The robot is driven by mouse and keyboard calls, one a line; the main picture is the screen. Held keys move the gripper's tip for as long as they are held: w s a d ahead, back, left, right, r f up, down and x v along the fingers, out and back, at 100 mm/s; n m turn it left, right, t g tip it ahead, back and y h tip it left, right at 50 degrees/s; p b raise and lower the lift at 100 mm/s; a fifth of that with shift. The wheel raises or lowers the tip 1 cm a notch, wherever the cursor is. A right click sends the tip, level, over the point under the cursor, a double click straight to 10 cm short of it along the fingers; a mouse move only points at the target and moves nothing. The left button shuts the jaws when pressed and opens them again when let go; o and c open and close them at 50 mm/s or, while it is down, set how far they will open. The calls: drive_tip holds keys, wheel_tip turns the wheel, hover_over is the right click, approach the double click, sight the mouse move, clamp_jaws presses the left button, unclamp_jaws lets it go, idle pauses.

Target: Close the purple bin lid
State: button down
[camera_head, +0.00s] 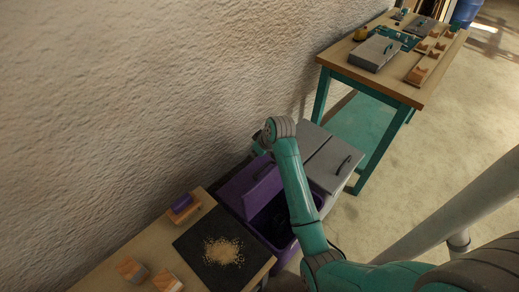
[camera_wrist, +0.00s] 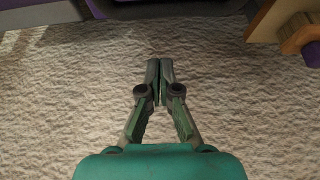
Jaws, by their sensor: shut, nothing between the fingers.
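The purple bin (camera_head: 286,240) stands between the near bench and the grey bins, open, with a dark inside. Its purple lid (camera_head: 262,192) is raised, standing up on the wall side, with a dark handle near its top. My arm crosses in front of the bin, and its wrist is above the lid near the wall. My gripper (camera_wrist: 159,68) is shut and empty in the wrist view, with the rough wall behind it. In the head view the fingers are hidden.
Grey bins with closed lids (camera_head: 333,160) stand just beyond the purple bin. A far workbench (camera_head: 400,85) holds parts. Open floor lies to the right.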

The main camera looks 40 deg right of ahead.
drive_tip(key=shift+s+f, duration=0.55)
drive_tip(key=shift+s, duration=0.25)
drive_tip(key=shift+s+f, duration=0.55)
drive_tip(key=shift+s, duration=0.25)
drive_tip(key=shift+s, duration=0.15)
